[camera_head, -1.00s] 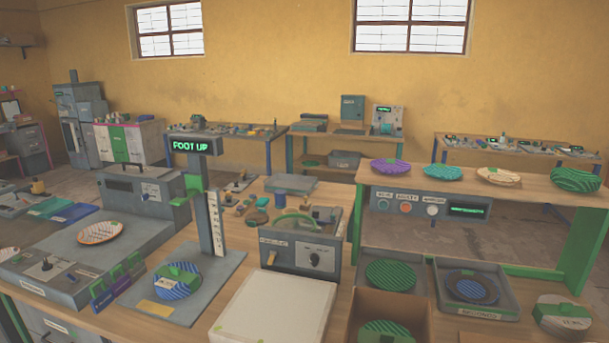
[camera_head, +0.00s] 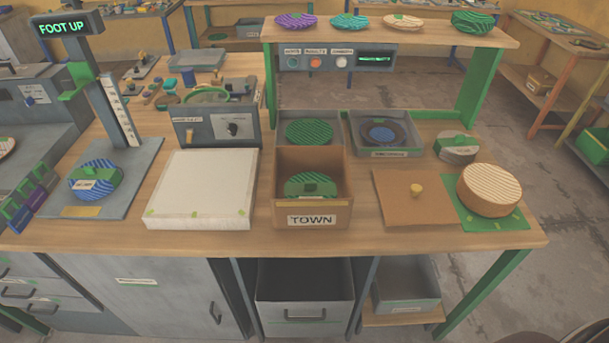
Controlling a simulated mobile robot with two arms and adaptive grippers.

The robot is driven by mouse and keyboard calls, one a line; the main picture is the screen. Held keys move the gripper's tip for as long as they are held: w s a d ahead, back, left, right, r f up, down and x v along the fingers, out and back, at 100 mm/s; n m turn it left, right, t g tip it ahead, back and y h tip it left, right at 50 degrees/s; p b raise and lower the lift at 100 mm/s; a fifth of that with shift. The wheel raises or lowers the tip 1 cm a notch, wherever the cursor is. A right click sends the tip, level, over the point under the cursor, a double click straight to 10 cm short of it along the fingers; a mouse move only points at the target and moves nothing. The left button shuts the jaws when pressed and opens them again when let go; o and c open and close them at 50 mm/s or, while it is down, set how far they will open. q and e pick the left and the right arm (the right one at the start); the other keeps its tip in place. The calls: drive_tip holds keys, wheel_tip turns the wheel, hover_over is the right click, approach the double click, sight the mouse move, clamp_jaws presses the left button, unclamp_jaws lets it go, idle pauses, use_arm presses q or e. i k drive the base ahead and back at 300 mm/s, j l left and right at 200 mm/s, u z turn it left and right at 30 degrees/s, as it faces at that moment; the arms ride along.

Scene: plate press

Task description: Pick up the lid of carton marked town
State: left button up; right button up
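The carton (camera_head: 284,211) marked TOWN stands open near the front of the wooden bench. A green striped plate (camera_head: 311,184) with a green piece on top lies inside it. A flat brown square lid (camera_head: 396,209) with a small yellow knob (camera_head: 416,189) lies on the bench just right of the carton. The lid's right side is beside a green mat (camera_head: 505,219), close to its edge. Neither of my grippers is in view.
A thick round cream-topped block (camera_head: 489,190) stands on the green mat. Behind the carton are two grey trays, one with a green plate (camera_head: 309,132), one with a blue-centred disc (camera_head: 380,133). A white slab (camera_head: 203,188) lies left of the carton. A raised shelf (camera_head: 385,34) holds several plates.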

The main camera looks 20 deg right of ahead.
sight(406, 197)
drive_tip(key=z, duration=1.3)
